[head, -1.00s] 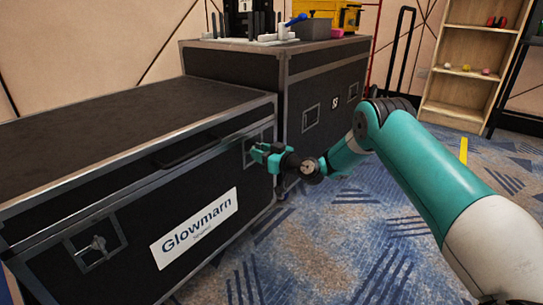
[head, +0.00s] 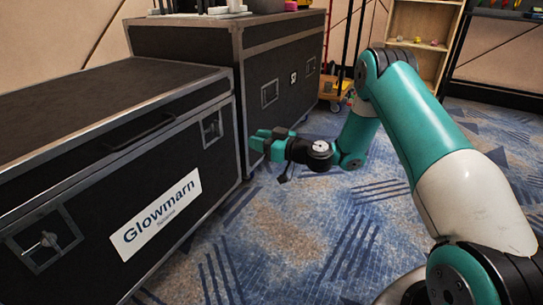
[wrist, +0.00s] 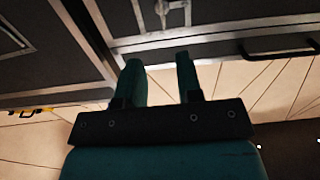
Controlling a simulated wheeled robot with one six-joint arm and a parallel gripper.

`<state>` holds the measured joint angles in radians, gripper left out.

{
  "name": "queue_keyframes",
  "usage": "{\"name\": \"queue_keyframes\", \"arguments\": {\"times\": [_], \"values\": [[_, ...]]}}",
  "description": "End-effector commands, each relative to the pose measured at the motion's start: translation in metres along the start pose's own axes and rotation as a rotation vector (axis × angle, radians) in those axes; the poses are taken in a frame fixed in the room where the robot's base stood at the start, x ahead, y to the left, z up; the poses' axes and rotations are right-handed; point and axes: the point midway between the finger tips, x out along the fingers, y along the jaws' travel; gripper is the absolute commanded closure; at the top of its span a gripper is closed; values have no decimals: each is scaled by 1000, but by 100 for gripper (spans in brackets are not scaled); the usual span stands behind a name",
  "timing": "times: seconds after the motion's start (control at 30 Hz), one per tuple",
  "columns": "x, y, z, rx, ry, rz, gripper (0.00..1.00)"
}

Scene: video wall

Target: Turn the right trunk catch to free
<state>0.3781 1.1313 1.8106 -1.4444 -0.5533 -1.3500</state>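The black trunk (head: 100,145) with the white Glowmarn label stands at the left in the head view. Its right catch (head: 212,128) is a small metal piece in a framed recess near the trunk's right end. Its left catch (head: 47,243) has a knob in a similar recess. My gripper (head: 257,139) is to the right of the right catch, apart from it. In the wrist view, the two teal fingers (wrist: 160,60) are spread with nothing between them. A metal catch (wrist: 163,8) shows beyond the fingertips at the top edge, partly cut off.
A taller black case (head: 250,70) stands behind and right of the trunk, close to my gripper. A black handle (head: 140,130) is on the trunk's front. Open carpet (head: 290,220) lies right of the trunk. A wooden shelf (head: 420,40) stands at the back.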

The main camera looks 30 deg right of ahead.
Motion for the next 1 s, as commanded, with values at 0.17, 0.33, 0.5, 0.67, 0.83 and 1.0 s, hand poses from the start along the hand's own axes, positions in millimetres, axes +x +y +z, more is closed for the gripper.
{"name": "queue_keyframes", "arguments": {"times": [0.17, 0.33, 0.5, 0.67, 0.83, 1.0], "values": [[-13, -2, 8, -2, 1, 3, 67], [-29, -1, 6, -1, 0, 2, 67], [-37, -2, 3, -1, -1, 1, 67], [-38, -2, 1, 0, -1, 1, 67], [-38, -2, 1, 0, -1, 1, 67], [-38, -2, 1, 0, -1, 1, 67]]}}
